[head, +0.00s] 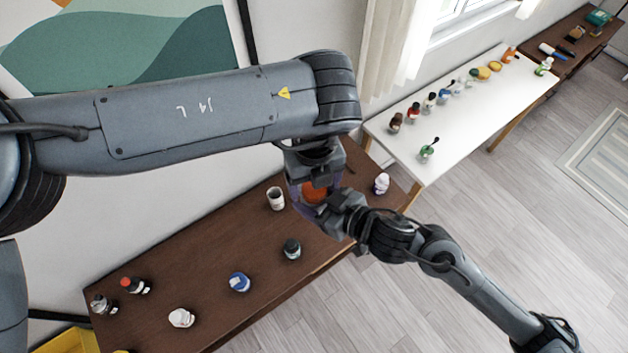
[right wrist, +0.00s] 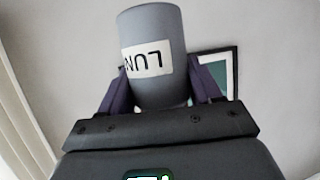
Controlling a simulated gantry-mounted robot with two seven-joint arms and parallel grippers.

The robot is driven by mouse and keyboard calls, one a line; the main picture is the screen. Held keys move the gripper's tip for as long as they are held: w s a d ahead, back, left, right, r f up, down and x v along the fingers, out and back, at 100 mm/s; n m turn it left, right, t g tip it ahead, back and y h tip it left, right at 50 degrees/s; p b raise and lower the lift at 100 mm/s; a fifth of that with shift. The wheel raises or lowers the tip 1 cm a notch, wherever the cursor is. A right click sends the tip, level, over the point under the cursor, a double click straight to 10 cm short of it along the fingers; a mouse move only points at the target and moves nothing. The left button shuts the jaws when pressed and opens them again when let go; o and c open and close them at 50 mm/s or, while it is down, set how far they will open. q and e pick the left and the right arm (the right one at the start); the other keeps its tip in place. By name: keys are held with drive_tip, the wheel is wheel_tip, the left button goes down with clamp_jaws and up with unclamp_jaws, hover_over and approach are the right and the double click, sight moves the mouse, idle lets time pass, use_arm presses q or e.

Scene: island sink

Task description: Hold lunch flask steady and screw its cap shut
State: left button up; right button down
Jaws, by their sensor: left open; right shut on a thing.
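The lunch flask (right wrist: 157,30) is a grey cylinder with a white label, its letters upside down in the right wrist view. My right gripper (right wrist: 160,90) is shut on it, with a dark purple finger on each side. In the head view an orange-red round top (head: 314,193) shows between the grippers. Whether it is the cap or the open mouth, I cannot tell. My left gripper (head: 316,180) is open, pointing down over this top with its fingers around it. My left wrist and right gripper hide most of the flask.
The flask is over the far right part of a brown table (head: 215,255). A white cup (head: 275,198), a dark jar (head: 291,249), a blue-topped jar (head: 239,282) and a white item (head: 381,184) stand nearby. A white table (head: 470,115) with several bottles lies beyond.

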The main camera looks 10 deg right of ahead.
use_arm(q)
drive_tip(key=shift+r, duration=1.95)
drive_tip(key=shift+c, duration=0.4)
drive_tip(key=shift+r+n, duration=1.6)
drive_tip(key=shift+r, duration=0.15)
drive_tip(key=shift+f, duration=0.1)
drive_tip(key=shift+f, duration=3.95)
drive_tip(key=c, duration=1.1)
drive_tip(key=shift+m, duration=1.6)
